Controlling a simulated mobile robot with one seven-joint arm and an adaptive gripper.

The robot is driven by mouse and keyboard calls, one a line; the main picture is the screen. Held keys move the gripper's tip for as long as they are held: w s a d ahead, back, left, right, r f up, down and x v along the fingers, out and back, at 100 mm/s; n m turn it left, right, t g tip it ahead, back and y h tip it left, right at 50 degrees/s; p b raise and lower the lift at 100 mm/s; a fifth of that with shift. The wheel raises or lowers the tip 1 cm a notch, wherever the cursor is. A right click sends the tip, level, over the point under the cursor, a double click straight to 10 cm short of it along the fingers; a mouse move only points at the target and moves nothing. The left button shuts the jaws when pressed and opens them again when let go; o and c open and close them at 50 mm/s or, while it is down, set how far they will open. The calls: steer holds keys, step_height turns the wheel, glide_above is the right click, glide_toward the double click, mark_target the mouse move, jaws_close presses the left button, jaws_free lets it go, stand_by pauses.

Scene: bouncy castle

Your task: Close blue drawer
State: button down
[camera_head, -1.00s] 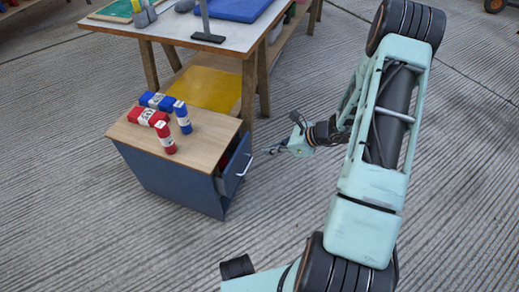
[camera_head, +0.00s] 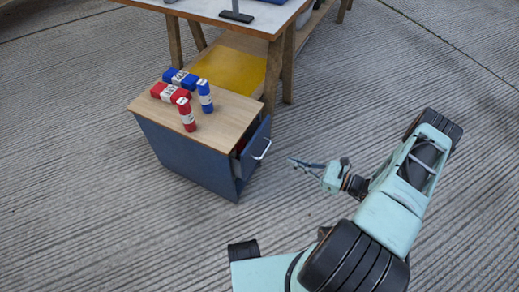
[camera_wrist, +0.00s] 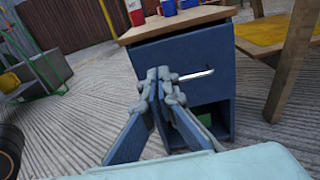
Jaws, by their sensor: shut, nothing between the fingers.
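The blue drawer (camera_head: 250,158) is in the right side of a blue cabinet (camera_head: 190,160) with a wooden top. In the head view it stands partly open, and something red shows inside. Its pale handle (camera_head: 263,150) faces my arm. My gripper (camera_head: 292,161) is shut and empty, a short gap to the right of the handle. In the wrist view the closed fingers (camera_wrist: 158,74) point at the drawer front (camera_wrist: 205,55) and cover part of it. The handle (camera_wrist: 196,76) shows just right of the fingertips.
A workbench (camera_head: 275,75) with a yellow lower shelf stands behind. In the wrist view, a green object (camera_wrist: 205,119) shows in an opening below the drawer. The floor to the right is clear.

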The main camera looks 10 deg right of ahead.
mark_target(252, 146)
steer(key=b+x, duration=0.2)
steer(key=x, duration=1.1)
steer(key=shift+w+a+r+b, duration=0.1)
steer(key=shift+a+b, duration=0.25)
steer(key=shift+b, duration=0.05)
